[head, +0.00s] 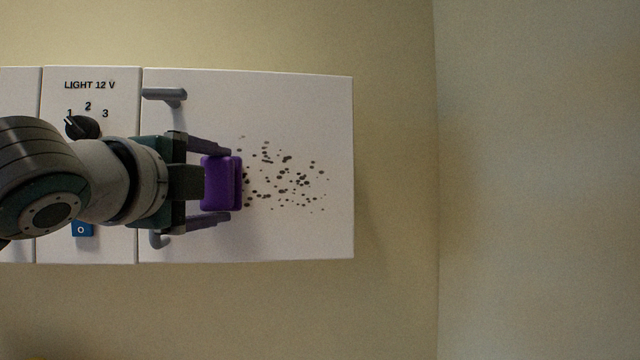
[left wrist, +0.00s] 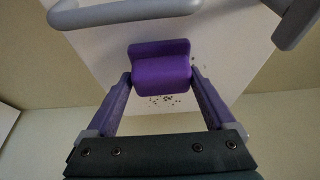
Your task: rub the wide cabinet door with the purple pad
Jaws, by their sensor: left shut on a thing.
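The wide cabinet door (head: 300,110) is a white panel on the wall, with a cluster of dark specks (head: 285,180) on its middle. A grey bar handle (head: 165,95) is on its left side, partly hidden by my arm. My left gripper (head: 226,184) is shut on the purple pad (head: 220,170), in front of the door at the left edge of the specks. In the left wrist view the pad (left wrist: 160,65) sits between the two fingers, with some specks showing below it. Whether the pad touches the door I cannot tell. My right gripper is not in view.
Left of the door is a white panel (head: 120,110) labelled LIGHT 12 V, with a black knob (head: 83,127) and a blue switch (head: 82,229) partly behind my arm. Bare wall (head: 390,170) lies right of the door. The door handle (left wrist: 130,12) also shows close in the left wrist view.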

